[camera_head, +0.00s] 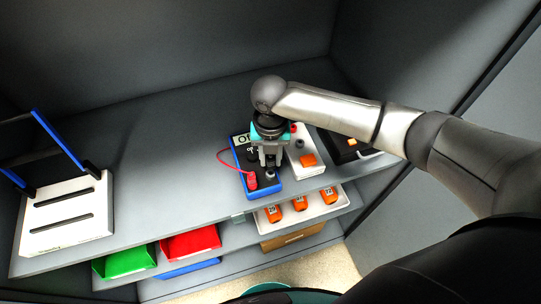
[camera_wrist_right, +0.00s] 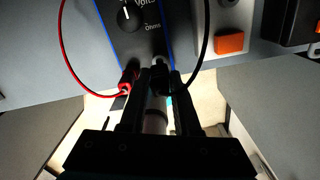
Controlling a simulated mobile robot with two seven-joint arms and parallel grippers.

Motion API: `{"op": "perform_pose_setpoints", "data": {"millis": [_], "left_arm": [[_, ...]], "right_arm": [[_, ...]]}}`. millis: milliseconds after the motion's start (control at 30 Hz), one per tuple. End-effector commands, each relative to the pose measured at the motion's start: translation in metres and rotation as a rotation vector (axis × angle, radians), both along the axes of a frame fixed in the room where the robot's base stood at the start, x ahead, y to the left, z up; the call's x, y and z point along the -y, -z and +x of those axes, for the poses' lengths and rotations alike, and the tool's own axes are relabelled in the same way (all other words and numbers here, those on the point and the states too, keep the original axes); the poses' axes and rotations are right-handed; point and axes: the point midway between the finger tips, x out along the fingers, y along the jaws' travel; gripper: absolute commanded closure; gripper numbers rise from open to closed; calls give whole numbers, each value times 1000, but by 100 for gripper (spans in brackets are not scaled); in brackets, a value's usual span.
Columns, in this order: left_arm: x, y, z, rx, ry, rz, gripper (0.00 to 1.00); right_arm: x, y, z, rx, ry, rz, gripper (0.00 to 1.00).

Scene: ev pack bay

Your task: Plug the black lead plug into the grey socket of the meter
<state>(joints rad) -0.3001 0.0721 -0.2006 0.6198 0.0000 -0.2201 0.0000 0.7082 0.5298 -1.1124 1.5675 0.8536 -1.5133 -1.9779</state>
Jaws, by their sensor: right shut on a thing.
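The meter (camera_head: 264,190) is a blue-edged box with a dark face on the shelf; the wrist view shows its face (camera_wrist_right: 140,42) with a round knob. A red plug (camera_head: 252,180) stands at its near end, also in the wrist view (camera_wrist_right: 127,82). My right gripper (camera_head: 269,163) is over the near end, shut on the black lead plug (camera_wrist_right: 160,80), whose black lead curves up to the right. A grey socket (camera_head: 270,175) shows just below the fingertips. The plug is at the socket's side of the meter; I cannot tell whether it is seated. My left gripper is out of view.
A white box with an orange button (camera_head: 308,160) stands close to the meter's right, with a black box (camera_head: 346,147) beyond. A white slotted rack (camera_head: 66,222) stands at left. Green (camera_head: 126,261) and red (camera_head: 190,243) bins sit below. The shelf between rack and meter is clear.

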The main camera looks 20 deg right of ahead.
Motion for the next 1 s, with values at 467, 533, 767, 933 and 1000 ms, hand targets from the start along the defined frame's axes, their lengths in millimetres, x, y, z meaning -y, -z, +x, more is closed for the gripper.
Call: {"op": "perform_pose_setpoints", "data": {"millis": [467, 533, 767, 933, 1000], "left_arm": [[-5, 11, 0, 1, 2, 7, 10], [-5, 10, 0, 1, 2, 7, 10], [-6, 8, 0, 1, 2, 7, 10], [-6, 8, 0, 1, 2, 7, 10], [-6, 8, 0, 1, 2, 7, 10]], "right_arm": [[0, 9, 0, 1, 0, 0, 100], [0, 9, 0, 1, 0, 0, 100], [0, 11, 0, 1, -1, 0, 100], [-1, 13, 0, 1, -1, 1, 100], [-1, 13, 0, 1, -1, 1, 100]]}}
